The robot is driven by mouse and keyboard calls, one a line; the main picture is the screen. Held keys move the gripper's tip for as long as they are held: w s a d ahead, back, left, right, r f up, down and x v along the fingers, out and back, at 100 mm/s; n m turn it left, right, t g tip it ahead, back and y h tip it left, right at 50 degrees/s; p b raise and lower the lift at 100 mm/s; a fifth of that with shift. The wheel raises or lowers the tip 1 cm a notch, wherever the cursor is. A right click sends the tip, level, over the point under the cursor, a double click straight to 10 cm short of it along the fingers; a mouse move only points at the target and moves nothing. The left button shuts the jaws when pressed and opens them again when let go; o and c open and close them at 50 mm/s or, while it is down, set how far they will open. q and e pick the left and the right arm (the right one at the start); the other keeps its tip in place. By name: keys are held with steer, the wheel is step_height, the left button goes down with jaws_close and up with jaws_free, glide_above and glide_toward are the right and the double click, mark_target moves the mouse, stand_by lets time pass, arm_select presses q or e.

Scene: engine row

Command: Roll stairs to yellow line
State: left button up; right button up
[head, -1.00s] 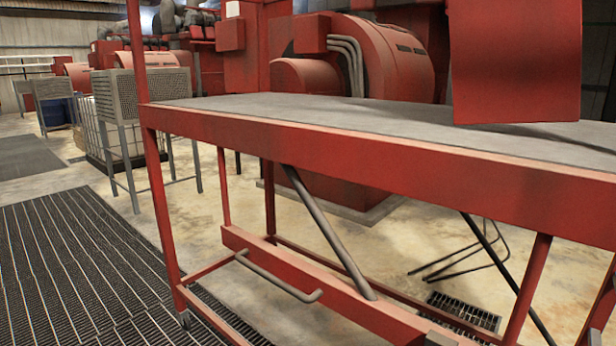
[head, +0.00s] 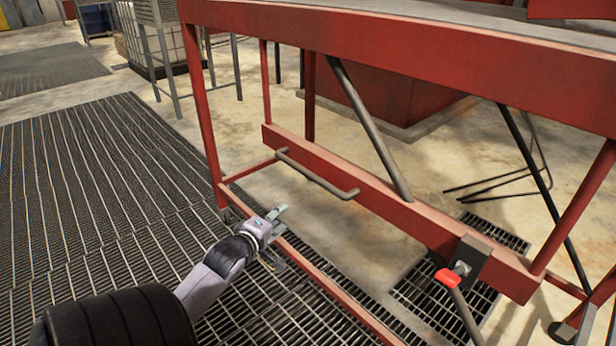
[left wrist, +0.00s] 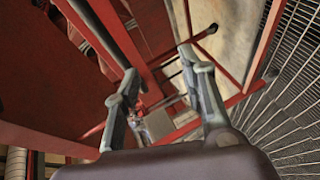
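The stairs (head: 225,15) are a red metal frame with a grey-topped platform, standing on the right side of the head view. A grey handle bar (head: 318,178) sits on their lower red beam. A lever with a red knob (head: 447,278) is on the same beam farther right. My left gripper (head: 281,214) is low, just in front of the beam and below the handle's left end. In the left wrist view its fingers (left wrist: 158,60) are spread, with red frame parts beyond them and nothing clearly held. My right gripper is not in view. No yellow line shows.
Dark metal grating (head: 90,190) covers the floor on the left and is clear. A smaller floor grate (head: 430,290) lies under the stairs. A grey mesh stand (head: 155,12) is behind at the upper left. Red machinery (head: 385,88) stands behind the stairs.

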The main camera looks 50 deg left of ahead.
mark_target(306, 176)
arm_select(q)
step_height(306, 176, up, 7)
steer(key=n+t, duration=0.1)
steer(key=x, duration=0.8)
steer(key=b+x, duration=0.1)
steer(key=x, duration=0.8)
steer(key=shift+w+d+r, duration=0.15)
steer(key=shift+w+r, duration=0.05)
steer(key=shift+w, duration=0.1)
steer(key=shift+c, duration=0.2)
jaws_close()
